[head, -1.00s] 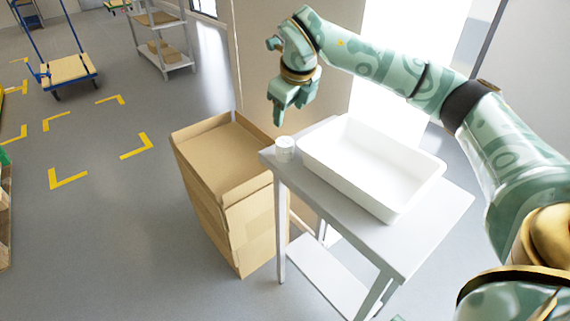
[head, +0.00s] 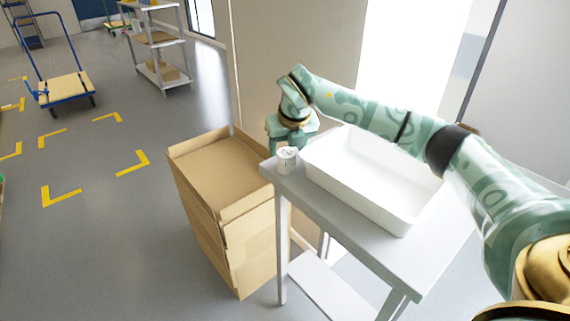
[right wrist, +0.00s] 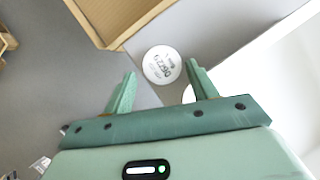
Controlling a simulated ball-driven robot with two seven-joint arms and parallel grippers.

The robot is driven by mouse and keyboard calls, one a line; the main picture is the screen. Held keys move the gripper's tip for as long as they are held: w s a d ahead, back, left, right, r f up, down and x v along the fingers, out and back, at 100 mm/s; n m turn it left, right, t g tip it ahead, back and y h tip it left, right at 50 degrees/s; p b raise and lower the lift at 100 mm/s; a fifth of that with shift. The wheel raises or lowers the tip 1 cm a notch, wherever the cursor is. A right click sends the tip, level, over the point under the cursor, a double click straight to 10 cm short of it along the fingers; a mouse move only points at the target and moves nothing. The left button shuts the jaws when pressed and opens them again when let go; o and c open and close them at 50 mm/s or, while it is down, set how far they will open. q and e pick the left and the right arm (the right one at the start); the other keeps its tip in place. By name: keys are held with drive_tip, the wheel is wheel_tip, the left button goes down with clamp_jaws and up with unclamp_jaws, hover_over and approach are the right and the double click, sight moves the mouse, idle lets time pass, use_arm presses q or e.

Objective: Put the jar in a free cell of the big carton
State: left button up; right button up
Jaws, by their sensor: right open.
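My left gripper is out of view.
A white rectangular tub (head: 406,218) takes up much of the grey tabletop (head: 420,250), close to the jar's right. A wall stands behind. The floor left of the carton is open, with yellow corner marks (head: 60,197) and a blue trolley (head: 65,88) farther off.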

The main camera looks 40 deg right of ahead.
sight(287, 153)
drive_tip(key=b+x, duration=0.2)
drive_tip(key=x, duration=0.3)
drive_tip(key=shift+s+d+f+b, duration=0.1)
drive_tip(key=shift+s+f+b, duration=0.05)
drive_tip(key=shift+f+b, duration=0.15)
drive_tip(key=shift+r, duration=0.25)
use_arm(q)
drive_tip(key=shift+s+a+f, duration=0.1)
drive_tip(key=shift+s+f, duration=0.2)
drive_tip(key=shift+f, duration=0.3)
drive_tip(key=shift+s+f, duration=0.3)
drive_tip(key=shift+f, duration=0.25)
use_arm(e)
drive_tip(key=c, duration=0.9)
